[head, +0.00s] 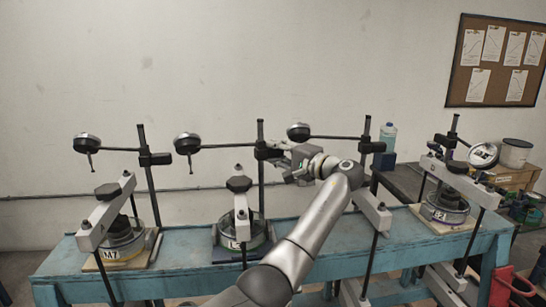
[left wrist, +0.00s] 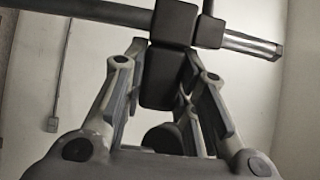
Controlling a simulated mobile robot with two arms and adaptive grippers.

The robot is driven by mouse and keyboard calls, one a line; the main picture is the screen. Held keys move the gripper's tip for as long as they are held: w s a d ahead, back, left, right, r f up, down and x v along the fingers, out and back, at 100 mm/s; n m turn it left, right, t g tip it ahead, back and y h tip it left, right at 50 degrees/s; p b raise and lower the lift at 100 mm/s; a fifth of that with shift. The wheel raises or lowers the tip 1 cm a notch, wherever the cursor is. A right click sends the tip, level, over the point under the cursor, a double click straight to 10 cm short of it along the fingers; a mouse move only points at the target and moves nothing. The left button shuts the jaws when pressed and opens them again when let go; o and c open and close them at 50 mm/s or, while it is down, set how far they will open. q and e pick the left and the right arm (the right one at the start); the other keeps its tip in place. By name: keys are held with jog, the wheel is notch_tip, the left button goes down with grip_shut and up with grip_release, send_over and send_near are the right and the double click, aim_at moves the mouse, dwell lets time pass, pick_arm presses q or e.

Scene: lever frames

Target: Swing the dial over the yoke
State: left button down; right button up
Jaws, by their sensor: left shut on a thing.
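My left gripper (head: 279,163) is shut on the dark clamp block (head: 266,150) of the second stand from the left. The left wrist view shows my gripper's fingers (left wrist: 163,65) on either side of this dark block (left wrist: 172,22). From the clamp on the upright post (head: 261,190), a thin arm runs left to a dark round dial (head: 187,143) with a stem hanging down. This dial is left of the second yoke (head: 241,217), a pale bar with a dark knob, and not above it. My right gripper is not in view.
Similar stands share the blue bench (head: 190,285). Their dials are at the left (head: 87,143), centre (head: 299,132) and right (head: 484,155). My arm hides part of the third stand.

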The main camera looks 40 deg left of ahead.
pick_arm(q)
jog(key=shift+f, duration=0.25)
jog(key=c, duration=1.5)
grip_release()
jog(key=o, duration=0.3)
jog(key=shift+r, duration=0.15)
jog(key=shift+o, duration=0.2)
jog(key=s+d, duration=0.1)
jog(key=d, duration=1.1)
jog(key=shift+s, duration=0.35)
